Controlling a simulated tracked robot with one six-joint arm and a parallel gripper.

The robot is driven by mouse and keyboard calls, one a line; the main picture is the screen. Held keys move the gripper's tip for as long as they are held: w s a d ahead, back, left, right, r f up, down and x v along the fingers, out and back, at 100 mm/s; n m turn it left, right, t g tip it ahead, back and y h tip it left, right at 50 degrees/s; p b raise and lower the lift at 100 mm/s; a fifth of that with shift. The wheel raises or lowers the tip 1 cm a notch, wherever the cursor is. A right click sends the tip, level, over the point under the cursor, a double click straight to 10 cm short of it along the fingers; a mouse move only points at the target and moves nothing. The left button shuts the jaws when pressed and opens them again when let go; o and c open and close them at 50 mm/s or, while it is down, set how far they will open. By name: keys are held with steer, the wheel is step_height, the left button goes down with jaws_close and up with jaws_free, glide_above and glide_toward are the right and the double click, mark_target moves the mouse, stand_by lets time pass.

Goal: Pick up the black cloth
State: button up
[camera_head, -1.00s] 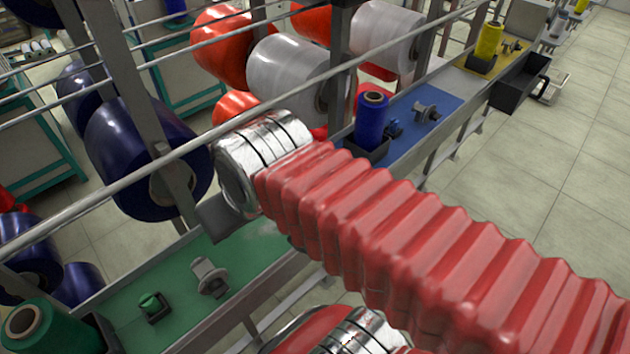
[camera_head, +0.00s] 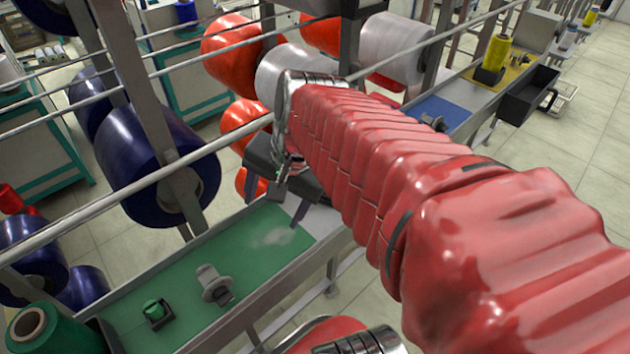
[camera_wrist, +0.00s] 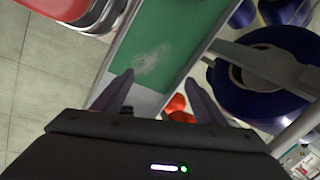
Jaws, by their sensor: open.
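I cannot make out a black cloth in either view; my red-sleeved arm hides part of the bench. My gripper (camera_head: 275,212) is open and empty. It hangs above the far end of the green bench top (camera_head: 235,262). In the wrist view my gripper (camera_wrist: 160,80) has its two dark fingers spread apart, with the green top (camera_wrist: 165,35) and a pale dusty smudge (camera_wrist: 150,60) beyond them. The smudge (camera_head: 272,237) also shows on the green top in the head view.
A grey bracket (camera_head: 213,284), a small green bobbin (camera_head: 154,312) and a green thread cone (camera_head: 45,332) are on the green section. A metal rail (camera_head: 150,178) and large blue spools (camera_head: 150,165) run behind it. A black bin (camera_head: 527,95) hangs at the far right.

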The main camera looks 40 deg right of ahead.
steer(key=s+d+r+m+t, duration=0.1)
steer(key=s+d+r+m, duration=0.1)
steer(key=d+m, duration=0.7)
steer(key=s+d+r+m+y, duration=0.1)
steer(key=s+d+r+m, duration=0.1)
steer(key=d+m, duration=0.7)
steer(key=shift+m+t, duration=0.3)
steer(key=shift+t, duration=0.1)
steer(key=shift+w+a, duration=0.1)
steer(key=shift+w, duration=0.05)
steer(key=x, duration=0.8)
steer(key=shift+a+f, duration=0.1)
steer(key=shift+f, duration=0.05)
